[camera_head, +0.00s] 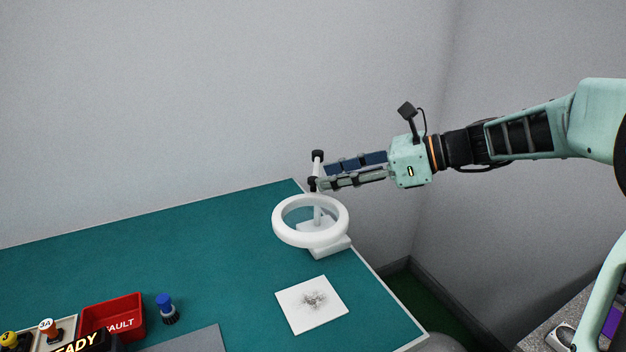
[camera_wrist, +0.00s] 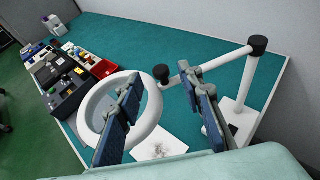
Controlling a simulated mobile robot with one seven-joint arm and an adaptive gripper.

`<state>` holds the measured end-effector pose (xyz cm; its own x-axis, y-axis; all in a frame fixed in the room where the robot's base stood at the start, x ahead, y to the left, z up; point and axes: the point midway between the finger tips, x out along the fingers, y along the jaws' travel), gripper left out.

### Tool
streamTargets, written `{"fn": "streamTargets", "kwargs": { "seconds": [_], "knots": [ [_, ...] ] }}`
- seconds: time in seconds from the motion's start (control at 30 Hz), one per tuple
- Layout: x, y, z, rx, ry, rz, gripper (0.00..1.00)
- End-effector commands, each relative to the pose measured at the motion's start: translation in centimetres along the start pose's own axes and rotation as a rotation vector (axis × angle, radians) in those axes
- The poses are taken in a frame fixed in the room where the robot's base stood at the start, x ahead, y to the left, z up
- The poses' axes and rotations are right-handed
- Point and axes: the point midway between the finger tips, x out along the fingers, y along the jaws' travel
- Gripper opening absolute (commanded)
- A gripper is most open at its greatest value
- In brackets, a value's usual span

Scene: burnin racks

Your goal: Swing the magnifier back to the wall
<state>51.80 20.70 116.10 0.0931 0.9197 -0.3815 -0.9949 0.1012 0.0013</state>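The magnifier is a white ring (camera_head: 334,232) on a white jointed arm with black joint caps, on a white base (camera_head: 330,250) near the table's right edge. In the wrist view its ring (camera_wrist: 88,108) lies partly behind my left finger. Its arm (camera_wrist: 224,60) runs from the tall post at right to a black cap (camera_wrist: 162,73). My gripper (camera_head: 321,177) is beside the upper part of the magnifier. In the wrist view my gripper (camera_wrist: 160,79) is open, its fingers apart, with the black cap showing between the tips. I cannot tell whether a finger touches the arm.
A white square tile (camera_head: 325,310) with a grey mark lies in front of the magnifier. A red tray (camera_head: 112,312), a blue-capped piece (camera_head: 166,305) and a grey mat (camera_head: 195,341) are at the front left. The grey wall (camera_head: 180,100) stands behind. The table's middle is clear.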

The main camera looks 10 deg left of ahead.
Motion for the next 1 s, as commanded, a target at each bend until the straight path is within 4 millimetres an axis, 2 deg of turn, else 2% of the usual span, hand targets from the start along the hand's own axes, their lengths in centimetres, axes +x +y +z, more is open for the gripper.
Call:
{"fn": "streamTargets", "kwargs": {
  "seconds": [0.1, 0.3, 0.67, 0.9, 1.0],
  "knots": [
    [2.3, 0.1, -0.1, 0.001, 0.0, 0.003, 0.34],
    [4.4, 0.0, -0.1, 0.0, 0.001, 0.001, 0.34],
    [4.8, 0.0, -0.1, -0.001, 0.001, -0.001, 0.34],
    [4.8, 0.0, -0.1, -0.001, 0.001, -0.001, 0.08],
    [4.8, 0.0, -0.1, -0.001, 0.002, -0.001, 0.0]
  ]
}}
